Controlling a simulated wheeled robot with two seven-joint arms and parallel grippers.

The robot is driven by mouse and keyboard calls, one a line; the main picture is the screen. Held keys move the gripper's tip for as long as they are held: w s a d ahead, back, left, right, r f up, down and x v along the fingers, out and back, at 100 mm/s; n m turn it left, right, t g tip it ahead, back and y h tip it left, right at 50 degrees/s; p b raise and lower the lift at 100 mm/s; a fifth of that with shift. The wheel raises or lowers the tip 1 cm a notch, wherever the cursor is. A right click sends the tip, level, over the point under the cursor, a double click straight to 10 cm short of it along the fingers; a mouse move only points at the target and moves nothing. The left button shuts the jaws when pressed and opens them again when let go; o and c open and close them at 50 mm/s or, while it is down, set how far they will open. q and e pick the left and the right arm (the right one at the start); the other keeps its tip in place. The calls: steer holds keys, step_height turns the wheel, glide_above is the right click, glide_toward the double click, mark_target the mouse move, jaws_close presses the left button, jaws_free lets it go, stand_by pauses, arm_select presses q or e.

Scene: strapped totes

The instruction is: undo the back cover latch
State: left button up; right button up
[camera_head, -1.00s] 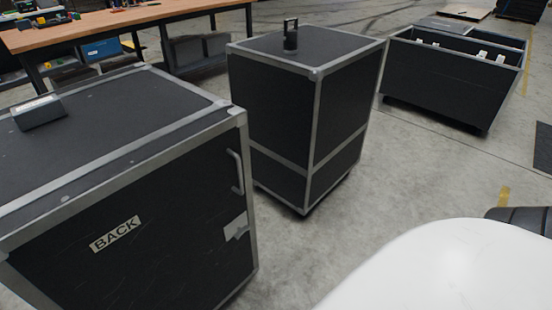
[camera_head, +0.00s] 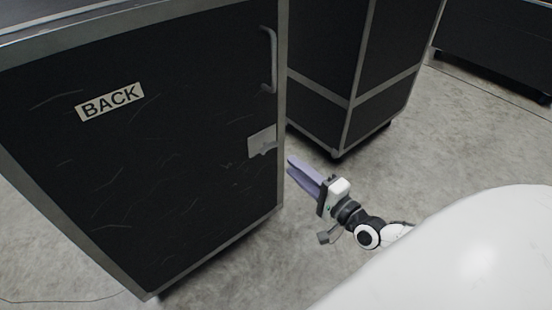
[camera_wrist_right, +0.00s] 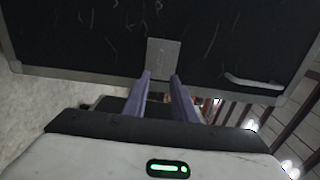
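The black case with the BACK label (camera_head: 110,101) fills the left of the head view, its back cover (camera_head: 170,190) upright and seemingly closed. The latch (camera_head: 262,143) is a light grey plate at the cover's right edge, below a grey handle (camera_head: 268,60). My right gripper (camera_head: 290,167) has purple fingers pointing at that edge, just right of and slightly below the latch in the picture. In the right wrist view the latch (camera_wrist_right: 163,58) lies ahead of the two fingertips (camera_wrist_right: 160,76), which are spread with nothing between them. Contact cannot be told. My left gripper is out of view.
A second black case (camera_head: 345,75) on casters stands right behind the first one. Another dark case (camera_head: 500,45) is at the top right. Bare concrete floor (camera_head: 420,140) lies between them and around my right arm.

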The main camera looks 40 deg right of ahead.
mark_target(268, 147)
steer(key=w+b, duration=0.2)
steer(key=w, duration=0.6)
steer(key=shift+w+a, duration=0.25)
steer(key=shift+a, duration=0.15)
jaws_close()
